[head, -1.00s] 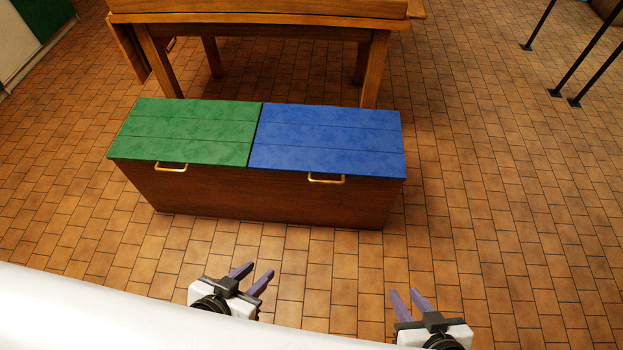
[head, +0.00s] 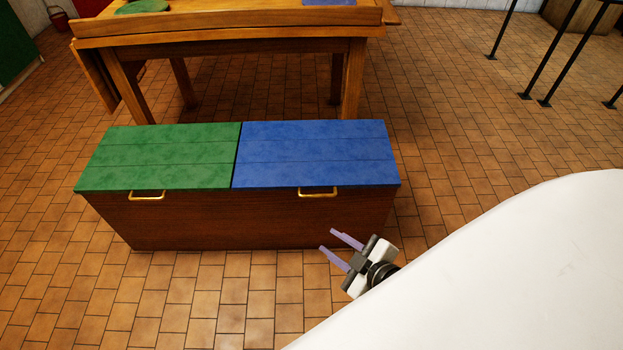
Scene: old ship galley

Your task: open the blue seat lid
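The blue seat lid (head: 315,155) lies shut on the right half of a wooden bench chest (head: 240,218). A brass handle (head: 318,192) sits at the lid's front edge. The green seat lid (head: 165,158) beside it is also shut, with its own brass handle (head: 147,196). My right gripper (head: 334,243) is open and empty, in front of the chest's right part in the picture and below the blue lid's handle, apart from it. Its fingers point up and left. My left gripper is out of view.
A wooden table (head: 230,30) stands behind the chest, with a green item (head: 142,6) and a blue item on top. Thin black posts (head: 550,65) stand at the back right. Tiled floor is clear in front and to the right.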

